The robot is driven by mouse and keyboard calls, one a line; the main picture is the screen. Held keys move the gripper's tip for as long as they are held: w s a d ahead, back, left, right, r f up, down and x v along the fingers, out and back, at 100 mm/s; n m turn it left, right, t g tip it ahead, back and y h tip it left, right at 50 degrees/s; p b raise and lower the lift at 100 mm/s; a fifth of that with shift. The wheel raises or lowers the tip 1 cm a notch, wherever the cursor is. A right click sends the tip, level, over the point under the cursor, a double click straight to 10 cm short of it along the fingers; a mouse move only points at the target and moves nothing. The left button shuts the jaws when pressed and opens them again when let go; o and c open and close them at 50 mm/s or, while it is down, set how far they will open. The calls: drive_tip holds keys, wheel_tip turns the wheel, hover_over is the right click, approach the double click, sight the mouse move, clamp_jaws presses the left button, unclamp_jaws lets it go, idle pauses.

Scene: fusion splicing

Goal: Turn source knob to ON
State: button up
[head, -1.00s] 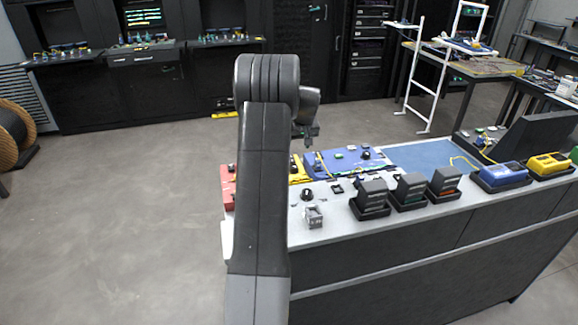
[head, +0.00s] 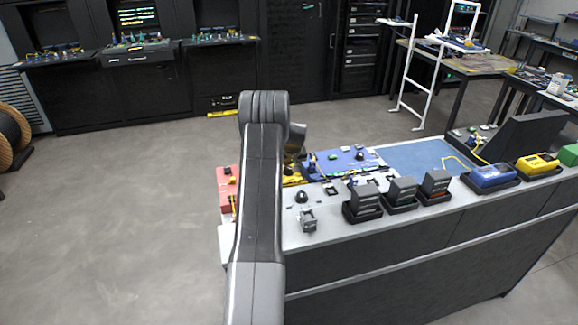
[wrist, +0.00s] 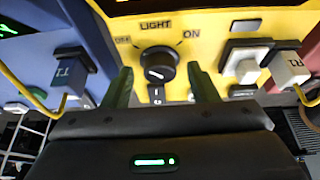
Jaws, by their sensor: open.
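The source knob (wrist: 157,66) is a round black dial on a yellow panel (wrist: 190,20) marked LIGHT, with OFF at its left and ON at its right in the wrist view. A short white mark shows on its face; its exact direction is hard to read. My gripper (wrist: 161,74) is open, with one dark green finger on each side of the knob. Contact with the knob cannot be made out. In the head view the yellow panel (head: 292,180) shows partly beside my arm, which hides the gripper.
In the wrist view a grey plug T1 (wrist: 70,72) sits on a blue panel at left. A plug R1 (wrist: 288,70) and a white button block (wrist: 245,55) stand close at right. In the head view, dark devices (head: 362,203) stand along the bench's near edge.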

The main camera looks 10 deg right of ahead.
drive_tip(key=c, duration=1)
drive_tip(key=shift+f, duration=0.1)
